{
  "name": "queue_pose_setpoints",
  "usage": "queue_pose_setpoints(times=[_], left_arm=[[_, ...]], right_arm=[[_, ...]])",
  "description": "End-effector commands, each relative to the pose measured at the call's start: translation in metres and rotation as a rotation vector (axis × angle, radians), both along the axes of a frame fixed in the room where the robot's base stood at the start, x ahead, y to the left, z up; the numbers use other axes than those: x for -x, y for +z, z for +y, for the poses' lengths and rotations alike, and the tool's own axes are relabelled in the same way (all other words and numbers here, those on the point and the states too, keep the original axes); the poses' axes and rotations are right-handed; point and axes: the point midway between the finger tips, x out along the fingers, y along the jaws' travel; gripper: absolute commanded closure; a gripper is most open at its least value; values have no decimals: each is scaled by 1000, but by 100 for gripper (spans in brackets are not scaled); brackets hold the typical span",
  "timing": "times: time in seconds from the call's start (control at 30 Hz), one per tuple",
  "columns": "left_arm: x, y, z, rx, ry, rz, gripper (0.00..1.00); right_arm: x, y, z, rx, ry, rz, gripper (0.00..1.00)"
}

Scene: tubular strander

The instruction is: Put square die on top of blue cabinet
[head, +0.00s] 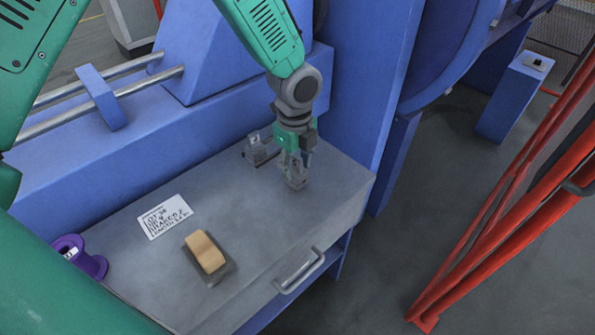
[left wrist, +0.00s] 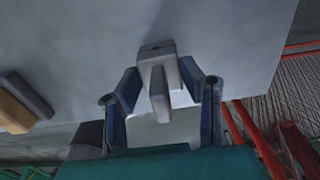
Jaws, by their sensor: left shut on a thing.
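My left gripper (head: 296,172) points down over the right end of the grey bench top. It is shut on a small grey block, which I take to be the square die (left wrist: 158,75); in the left wrist view the block sits between the two fingers. Whether it touches the bench top is unclear. Another small grey metal piece (head: 258,150) stands on the bench just left of the gripper. A blue cabinet-like box (head: 513,98) stands on the floor at the far right, with a small dark item on its top. My right gripper is not in view.
The grey bench (head: 240,205) has a drawer handle (head: 299,270) at its front. On it lie a written label (head: 165,217), a tan-and-grey block (head: 207,253) and a purple spool (head: 82,258). Blue machinery rises behind. Red rails (head: 500,205) cross the right side. Grey floor lies between bench and rails.

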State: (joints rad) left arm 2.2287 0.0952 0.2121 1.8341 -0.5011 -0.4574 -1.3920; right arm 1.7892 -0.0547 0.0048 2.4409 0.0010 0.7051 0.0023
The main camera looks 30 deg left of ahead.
Motion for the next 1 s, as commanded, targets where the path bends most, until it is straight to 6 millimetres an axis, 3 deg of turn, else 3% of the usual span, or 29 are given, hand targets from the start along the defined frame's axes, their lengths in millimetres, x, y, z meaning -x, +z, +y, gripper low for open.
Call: queue_pose_setpoints(times=[0.1, 0.43, 0.47, 0.5, 0.53, 0.83, 1.0], left_arm=[[-1, -14, -4, -5, -2, -1, 100], [0, -15, -6, -6, -1, 0, 100], [0, -17, -5, -6, -1, 1, 62], [0, -17, -4, -4, -2, 1, 48], [0, -17, -4, -4, -1, 1, 45], [0, -16, -2, -2, -1, 0, 45], [-1, 2, -5, -4, -1, -3, 45]], right_arm=[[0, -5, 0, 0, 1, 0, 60], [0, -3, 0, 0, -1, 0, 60], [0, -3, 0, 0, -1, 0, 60], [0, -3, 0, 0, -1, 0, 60], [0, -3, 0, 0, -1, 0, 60], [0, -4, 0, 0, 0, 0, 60], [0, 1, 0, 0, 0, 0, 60]])
